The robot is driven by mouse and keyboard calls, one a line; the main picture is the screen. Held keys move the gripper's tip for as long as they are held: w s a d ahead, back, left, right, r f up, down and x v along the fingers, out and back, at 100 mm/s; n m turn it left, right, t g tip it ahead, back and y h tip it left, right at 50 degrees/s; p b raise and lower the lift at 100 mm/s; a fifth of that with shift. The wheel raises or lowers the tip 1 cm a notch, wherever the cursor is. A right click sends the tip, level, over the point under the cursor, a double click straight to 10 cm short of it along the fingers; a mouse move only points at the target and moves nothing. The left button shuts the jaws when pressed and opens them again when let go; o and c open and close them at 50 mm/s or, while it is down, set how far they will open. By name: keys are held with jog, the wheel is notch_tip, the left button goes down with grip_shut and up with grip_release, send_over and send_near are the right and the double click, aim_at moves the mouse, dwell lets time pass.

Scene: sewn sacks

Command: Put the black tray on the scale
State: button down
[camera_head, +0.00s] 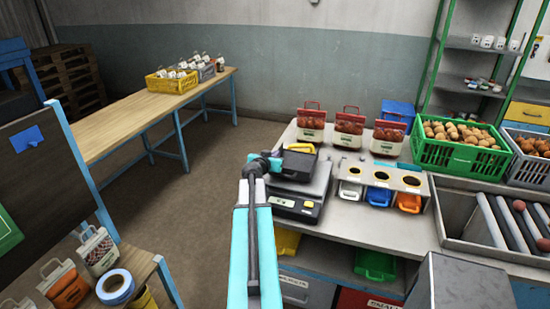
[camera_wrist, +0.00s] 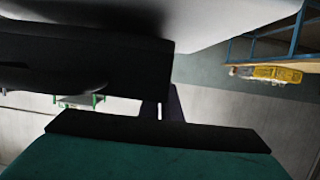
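The black tray (camera_head: 298,166) shows above the rear part of the platform, right beside my gripper (camera_head: 272,163). I cannot tell whether the tray rests on the platform or is held just over it. My gripper's fingers are mostly hidden in the head view. In the wrist view, a large dark shape fills the upper left, close to the camera, and hides any grasp.
A yellow item (camera_head: 301,147) shows at the tray's far edge. Three red-topped bags (camera_head: 349,129) stand behind. A holder with coloured bins (camera_head: 380,177) is right of the scale. A green crate (camera_head: 459,155) stands farther right. A wooden table (camera_head: 123,124) is at left, with open floor between.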

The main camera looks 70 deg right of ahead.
jog(key=shift+f, duration=0.85)
jog(key=shift+f, duration=0.15)
jog(key=c, duration=2)
grip_release()
jog(key=shift+r+p, duration=0.2)
jog(key=shift+p, duration=0.1)
jog(key=shift+b+v, duration=0.8)
jog(key=shift+v, duration=0.85)
jog(key=b+v, duration=0.3)
jog(key=v, duration=0.5)
jog(key=shift+a, duration=0.35)
